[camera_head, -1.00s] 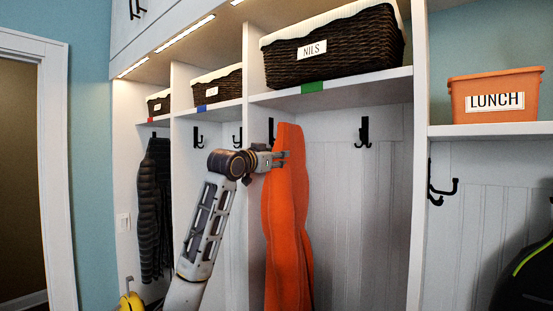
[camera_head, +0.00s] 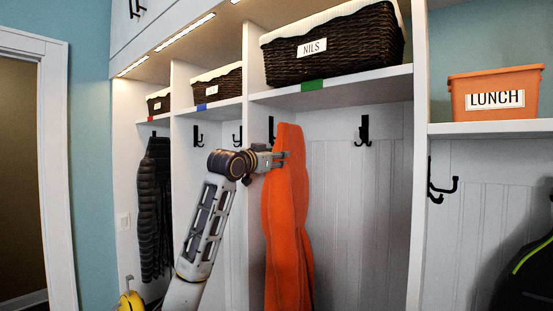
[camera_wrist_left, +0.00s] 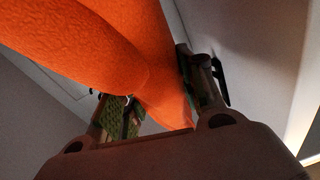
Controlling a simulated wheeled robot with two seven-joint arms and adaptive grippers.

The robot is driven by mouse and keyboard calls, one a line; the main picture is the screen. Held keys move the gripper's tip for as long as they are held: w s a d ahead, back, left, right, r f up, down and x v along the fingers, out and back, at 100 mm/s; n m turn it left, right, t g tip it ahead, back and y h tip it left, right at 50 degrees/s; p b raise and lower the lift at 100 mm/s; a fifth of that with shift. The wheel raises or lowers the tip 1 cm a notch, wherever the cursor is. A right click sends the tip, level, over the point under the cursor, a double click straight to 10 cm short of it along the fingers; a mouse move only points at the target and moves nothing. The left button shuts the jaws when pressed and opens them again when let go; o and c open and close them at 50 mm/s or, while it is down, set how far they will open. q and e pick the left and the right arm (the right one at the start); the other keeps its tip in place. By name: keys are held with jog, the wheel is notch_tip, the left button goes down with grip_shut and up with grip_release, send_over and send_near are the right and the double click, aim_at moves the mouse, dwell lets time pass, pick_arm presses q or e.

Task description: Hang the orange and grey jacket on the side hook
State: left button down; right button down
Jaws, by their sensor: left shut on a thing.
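The orange jacket (camera_head: 285,220) hangs long and narrow in the cubby under the NILS basket. No grey part of it shows. My left gripper (camera_head: 280,159) is at its upper part and shut on it. In the left wrist view the jacket (camera_wrist_left: 110,45) runs between the fingers of the left gripper (camera_wrist_left: 155,105). A black hook (camera_head: 271,130) on the cubby's left side wall is just beside the jacket's top. I cannot tell whether the jacket touches that hook. My right gripper is not in view.
Another black hook (camera_head: 363,131) on the back panel is bare. A dark puffy jacket (camera_head: 155,210) hangs in the far left cubby. The NILS basket (camera_head: 380,45) sits on the shelf above. An orange LUNCH bin (camera_head: 495,78) stands right. The cubby's right half is clear.

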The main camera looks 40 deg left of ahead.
pick_arm(q)
jog(key=shift+s+f, duration=0.1)
jog(key=shift+f, duration=0.05)
dwell(0.4)
jog(key=c, duration=0.8)
grip_release()
jog(key=shift+f, duration=0.1)
